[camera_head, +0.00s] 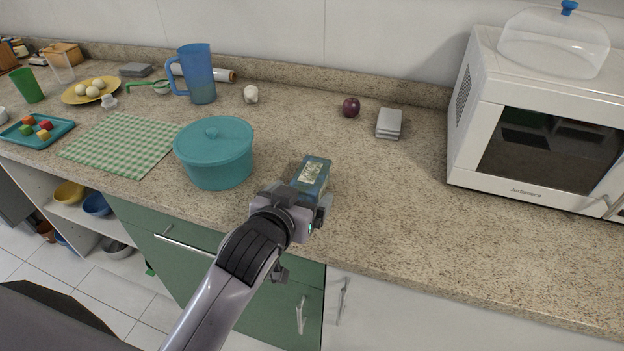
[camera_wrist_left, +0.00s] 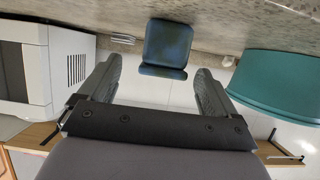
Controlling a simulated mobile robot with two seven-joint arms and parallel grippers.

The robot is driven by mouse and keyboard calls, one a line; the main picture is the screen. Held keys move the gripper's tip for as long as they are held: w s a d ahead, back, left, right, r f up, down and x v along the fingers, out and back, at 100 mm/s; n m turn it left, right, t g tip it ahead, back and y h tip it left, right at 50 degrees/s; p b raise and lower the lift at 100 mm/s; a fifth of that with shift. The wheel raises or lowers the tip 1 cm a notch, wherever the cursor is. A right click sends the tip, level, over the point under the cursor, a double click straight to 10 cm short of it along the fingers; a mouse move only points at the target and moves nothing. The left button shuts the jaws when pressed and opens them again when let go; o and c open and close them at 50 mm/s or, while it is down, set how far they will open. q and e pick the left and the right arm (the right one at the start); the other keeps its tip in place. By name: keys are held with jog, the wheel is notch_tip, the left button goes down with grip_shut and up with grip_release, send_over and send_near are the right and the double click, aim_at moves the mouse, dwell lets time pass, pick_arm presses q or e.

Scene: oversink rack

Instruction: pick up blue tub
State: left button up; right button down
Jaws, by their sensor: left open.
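The blue tub (camera_head: 313,174) is a small, boxy, translucent blue container with a pale patterned label on top. It sits on the granite counter near its front edge, right of a large teal lidded pot (camera_head: 216,158). My left gripper (camera_head: 303,198) is open at the near side of the tub and hides its lower front part. In the left wrist view the tub (camera_wrist_left: 167,46) shows between and beyond the two spread fingertips (camera_wrist_left: 160,68), with nothing held. Whether a finger touches it I cannot tell. My right gripper is not in view.
The teal pot (camera_wrist_left: 280,84) is close to one finger's side in the wrist view. A white microwave (camera_head: 540,140) stands at the right. A blue pitcher (camera_head: 196,75), a purple onion (camera_head: 351,107) and grey stacked blocks (camera_head: 389,123) are farther back. The counter right of the tub is clear.

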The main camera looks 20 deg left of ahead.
aim_at(307, 185)
pick_arm(q)
jog(key=shift+a+x, duration=0.2)
jog(key=shift+x, duration=2.4)
jog(key=shift+r, duration=0.1)
jog(key=c, duration=1.2)
